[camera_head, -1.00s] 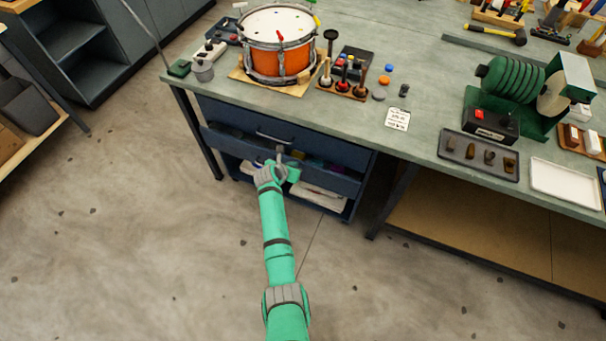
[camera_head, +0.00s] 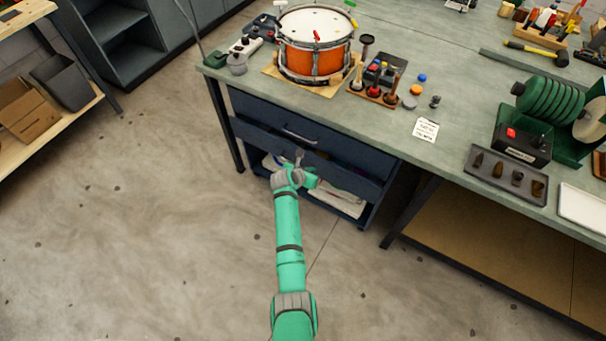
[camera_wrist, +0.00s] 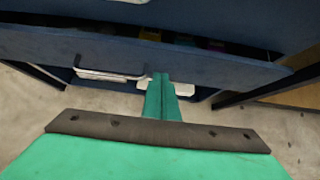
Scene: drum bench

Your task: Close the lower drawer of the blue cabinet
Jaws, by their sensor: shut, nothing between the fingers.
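The blue cabinet (camera_head: 268,105) stands under the bench. Its lower drawer (camera_head: 352,181) is partly open, its front standing out below the closed-looking upper drawer. Dark and coloured items show in the gap behind that front. In the wrist view the lower drawer front (camera_wrist: 230,68) spans the picture, with its bar handle (camera_wrist: 105,75) left of my fingers. My gripper (camera_head: 298,158) is shut and empty at the middle of the drawer front. Its fingers (camera_wrist: 163,80) point at the front's lower part. I cannot tell whether they touch it.
An open shelf with white cloth or paper (camera_head: 338,198) lies below the drawer. The bench top (camera_head: 440,95) above carries a drum (camera_head: 315,58), a mallet stand and a grinder-like machine. A bench leg (camera_head: 410,210) stands right of the cabinet. The floor (camera_head: 170,220) in front is clear.

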